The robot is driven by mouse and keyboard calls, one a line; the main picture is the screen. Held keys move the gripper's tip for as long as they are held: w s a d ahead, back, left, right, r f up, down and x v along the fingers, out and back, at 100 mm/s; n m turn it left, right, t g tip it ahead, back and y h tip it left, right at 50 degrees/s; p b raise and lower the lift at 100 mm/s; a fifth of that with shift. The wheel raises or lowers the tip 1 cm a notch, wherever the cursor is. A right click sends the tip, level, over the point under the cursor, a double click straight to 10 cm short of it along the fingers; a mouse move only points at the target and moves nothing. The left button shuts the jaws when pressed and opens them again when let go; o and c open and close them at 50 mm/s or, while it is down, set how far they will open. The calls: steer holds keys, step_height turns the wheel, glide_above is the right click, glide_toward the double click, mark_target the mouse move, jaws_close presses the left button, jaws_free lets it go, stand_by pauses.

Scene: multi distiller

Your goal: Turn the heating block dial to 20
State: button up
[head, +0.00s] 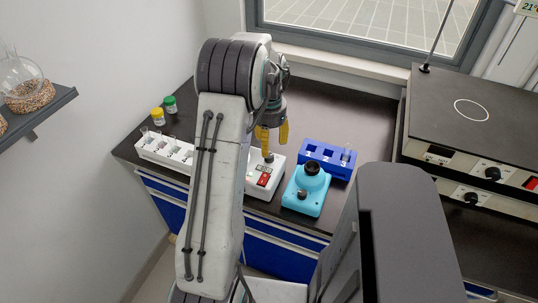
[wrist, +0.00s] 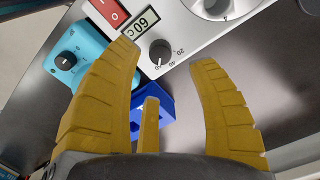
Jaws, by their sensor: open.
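The white heating block (head: 268,178) sits on the dark bench, partly hidden by my arm in the head view. The wrist view shows its sloping panel, with a red switch (wrist: 106,12), a display (wrist: 140,24) that appears to read 60 and a small black dial (wrist: 161,53). Marks for 20 and 40 are printed beside the dial; its exact setting is too small to tell. My gripper (wrist: 166,58) is open, its yellow fingers spread on either side of the dial in that view. In the head view my gripper (head: 271,147) hangs over the block; contact is not visible.
A turquoise device (head: 305,190) with a black top stands to the right, close to the block. A blue rack (head: 325,156) is behind it. A white tube rack (head: 165,150) and two capped jars (head: 157,117) are at left. Stacked hotplates (head: 470,110) stand at right.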

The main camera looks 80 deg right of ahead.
mark_target(269, 155)
steer(key=shift+f, duration=2.9)
steer(key=shift+o, duration=0.3)
jaws_close()
